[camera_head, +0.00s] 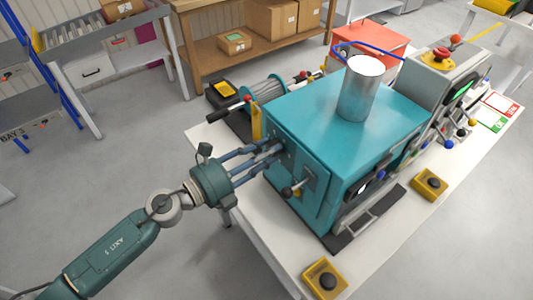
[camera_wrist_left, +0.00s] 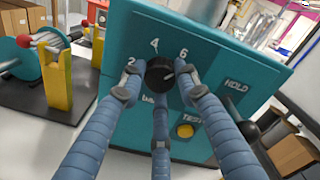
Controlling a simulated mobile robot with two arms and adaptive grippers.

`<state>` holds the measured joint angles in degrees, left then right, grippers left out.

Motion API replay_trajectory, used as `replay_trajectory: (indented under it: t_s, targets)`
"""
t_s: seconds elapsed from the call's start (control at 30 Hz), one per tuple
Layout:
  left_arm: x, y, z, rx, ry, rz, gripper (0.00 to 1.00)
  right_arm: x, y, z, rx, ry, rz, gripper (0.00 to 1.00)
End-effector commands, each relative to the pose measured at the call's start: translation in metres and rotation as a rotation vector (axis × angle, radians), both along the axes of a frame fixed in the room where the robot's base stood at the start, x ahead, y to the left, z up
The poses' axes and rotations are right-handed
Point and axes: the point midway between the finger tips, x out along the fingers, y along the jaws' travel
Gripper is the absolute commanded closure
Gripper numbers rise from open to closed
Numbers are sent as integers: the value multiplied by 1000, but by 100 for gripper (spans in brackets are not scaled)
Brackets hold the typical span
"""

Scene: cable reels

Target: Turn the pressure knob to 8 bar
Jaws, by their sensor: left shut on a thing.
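The black pressure knob (camera_wrist_left: 160,73) sits on the teal side panel (camera_wrist_left: 125,125) of the machine. The numbers 2, 4 and 6 are printed in an arc around it, and the lettering below is partly hidden by a finger. My left gripper (camera_head: 272,150) reaches the panel from the left in the head view. In the left wrist view its three blue fingers (camera_wrist_left: 158,88) are closed around the knob, two at the sides and one from below. An 8 mark does not show, and the knob's exact setting is hard to read. My right gripper is not in view.
Beside the knob are a yellow button (camera_wrist_left: 185,131) marked TEST and a black-knobbed lever (camera_head: 287,191) near HOLD. A cable reel (camera_head: 262,92) stands behind the teal machine (camera_head: 310,110). A yellow button box (camera_head: 325,279) sits at the near end of the white table.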

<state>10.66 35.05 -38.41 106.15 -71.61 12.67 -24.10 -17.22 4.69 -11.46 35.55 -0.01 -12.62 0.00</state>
Motion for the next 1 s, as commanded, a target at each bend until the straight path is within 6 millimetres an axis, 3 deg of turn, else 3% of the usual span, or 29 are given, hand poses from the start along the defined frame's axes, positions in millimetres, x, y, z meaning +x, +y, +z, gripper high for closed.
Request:
replay_trajectory:
  t_s: [0.6, 1.0]
  targets:
    - [2, 1, 4, 334, -474, 7, 95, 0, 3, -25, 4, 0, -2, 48]
    - [1, 0, 7, 479, -678, 9, 95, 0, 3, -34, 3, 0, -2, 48]
